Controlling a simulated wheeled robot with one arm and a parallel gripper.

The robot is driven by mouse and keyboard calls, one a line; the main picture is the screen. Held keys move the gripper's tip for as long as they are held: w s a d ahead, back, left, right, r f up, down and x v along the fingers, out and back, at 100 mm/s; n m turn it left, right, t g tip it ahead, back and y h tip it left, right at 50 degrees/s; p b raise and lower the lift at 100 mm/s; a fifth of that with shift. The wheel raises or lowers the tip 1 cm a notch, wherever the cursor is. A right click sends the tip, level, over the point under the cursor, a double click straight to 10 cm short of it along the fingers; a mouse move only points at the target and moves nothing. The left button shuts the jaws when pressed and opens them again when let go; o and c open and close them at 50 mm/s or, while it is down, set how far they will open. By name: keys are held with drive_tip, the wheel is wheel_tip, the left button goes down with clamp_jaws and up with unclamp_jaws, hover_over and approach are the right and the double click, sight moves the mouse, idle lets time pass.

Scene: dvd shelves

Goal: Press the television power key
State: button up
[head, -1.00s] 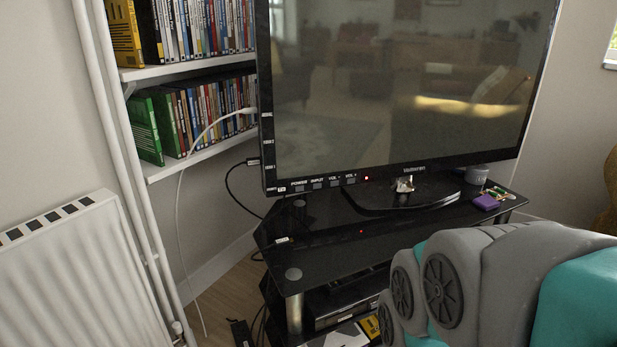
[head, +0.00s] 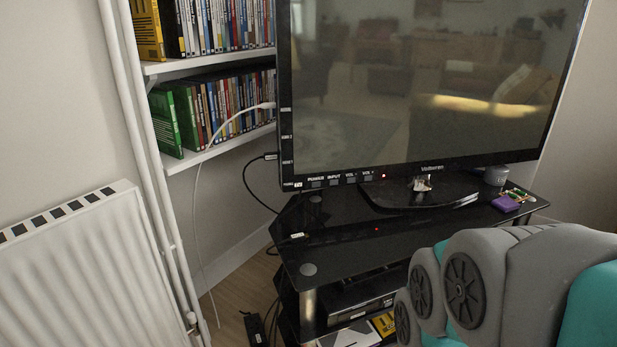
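The television (head: 400,95) stands on a black glass stand, its dark screen reflecting the room. Along its bottom bezel at the left is a row of small keys with white labels. The power key (head: 316,183) is the leftmost, under the word POWER, followed by the input and volume keys. A small red light (head: 383,176) glows to the right of the keys. My grey and teal arm fills the lower right corner. My gripper is not in view.
Shelves of DVDs (head: 215,110) stand behind at left, with a white cable hanging down. A white radiator (head: 75,275) is at lower left.

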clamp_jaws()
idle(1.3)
